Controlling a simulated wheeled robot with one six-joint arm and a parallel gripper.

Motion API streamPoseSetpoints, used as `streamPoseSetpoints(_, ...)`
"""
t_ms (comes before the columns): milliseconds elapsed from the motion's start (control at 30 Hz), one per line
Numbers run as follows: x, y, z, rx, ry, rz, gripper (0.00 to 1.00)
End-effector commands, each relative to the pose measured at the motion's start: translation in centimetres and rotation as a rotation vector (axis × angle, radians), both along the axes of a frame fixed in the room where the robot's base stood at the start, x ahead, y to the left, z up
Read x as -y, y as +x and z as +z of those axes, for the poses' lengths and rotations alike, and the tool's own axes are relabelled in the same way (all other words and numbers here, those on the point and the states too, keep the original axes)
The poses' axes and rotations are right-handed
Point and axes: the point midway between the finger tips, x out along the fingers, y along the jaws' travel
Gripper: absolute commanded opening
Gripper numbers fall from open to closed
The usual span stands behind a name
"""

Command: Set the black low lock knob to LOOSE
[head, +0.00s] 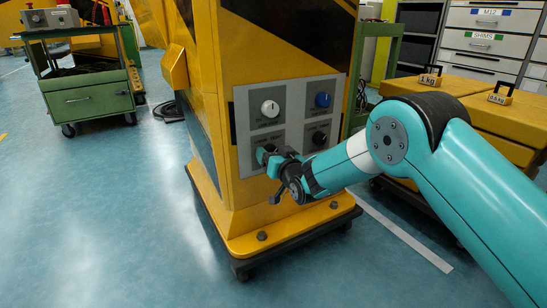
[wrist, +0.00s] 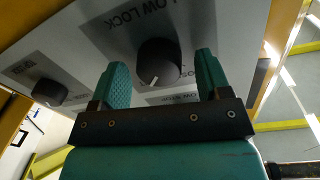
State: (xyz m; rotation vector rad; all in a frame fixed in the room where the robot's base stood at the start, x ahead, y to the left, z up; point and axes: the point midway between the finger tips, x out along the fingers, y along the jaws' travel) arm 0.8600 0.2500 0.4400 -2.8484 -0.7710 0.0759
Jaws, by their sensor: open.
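The black low lock knob (wrist: 158,62) is on the grey panel in the wrist view, with "LOW LOCK" lettering above it. Its white pointer mark faces the bottom of that picture, slightly left. Partly cut-off lettering like "LOOS" shows to its right. My gripper (wrist: 162,68) is open, one teal finger on each side of the knob in the picture. I see no finger closed on it; the depth gap is unclear. In the head view my gripper (head: 268,163) is in front of the panel's lower left and hides what is behind it.
The grey panel (head: 241,122) on the yellow machine column also carries a white knob (head: 270,108), a blue knob (head: 323,100) and a black knob (head: 319,138). Another dark knob (wrist: 48,92) is left in the wrist view. Yellow weights boxes (head: 455,84) stand right, near my arm.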

Motion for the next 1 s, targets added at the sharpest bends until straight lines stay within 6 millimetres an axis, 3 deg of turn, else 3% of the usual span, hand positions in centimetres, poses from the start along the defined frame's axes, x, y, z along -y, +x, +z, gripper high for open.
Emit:
streamPoseSetpoints(167,0.00,-0.01,0.02,0.000,0.000,0.000,0.70)
streamPoseSetpoints(400,0.00,-0.03,0.02,0.000,0.000,0.000,0.21)
streamPoseSetpoints(767,-0.02,-0.05,0.03,0.027,-0.041,0.001,0.21)
streamPoseSetpoints(1000,-0.06,-0.07,0.05,0.112,-0.166,0.002,0.21)
